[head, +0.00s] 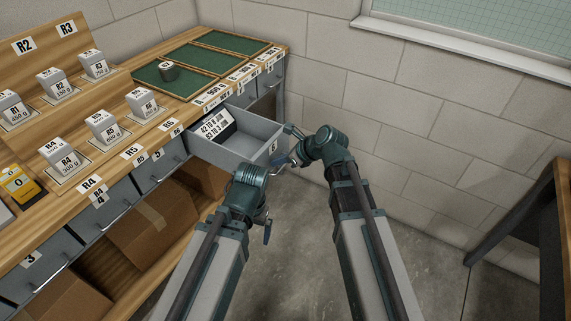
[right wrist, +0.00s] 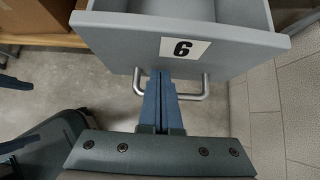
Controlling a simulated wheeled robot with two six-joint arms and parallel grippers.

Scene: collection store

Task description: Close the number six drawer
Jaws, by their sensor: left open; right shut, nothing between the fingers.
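The number six drawer (head: 250,152) is pulled open from the counter in the head view, with a black and white card (head: 217,126) inside. Its grey front (right wrist: 115,38) with the "6" label (right wrist: 185,48) fills the top of the right wrist view. The bar handle (right wrist: 196,97) shows on both sides of my right gripper (right wrist: 162,75). That gripper is shut and empty, its fingertips close to the drawer front, crossing the handle; contact is unclear. In the head view my right gripper (head: 281,161) is by the drawer front. My left gripper (head: 267,232) is open, below and apart from the drawer.
The wooden counter (head: 110,150) holds labelled weights, green trays (head: 230,42) and a yellow device (head: 18,185). Other drawers, including number four (head: 100,215), look shut. Cardboard boxes (head: 150,225) sit underneath. A dark-legged table (head: 540,205) stands at right; floor between is clear.

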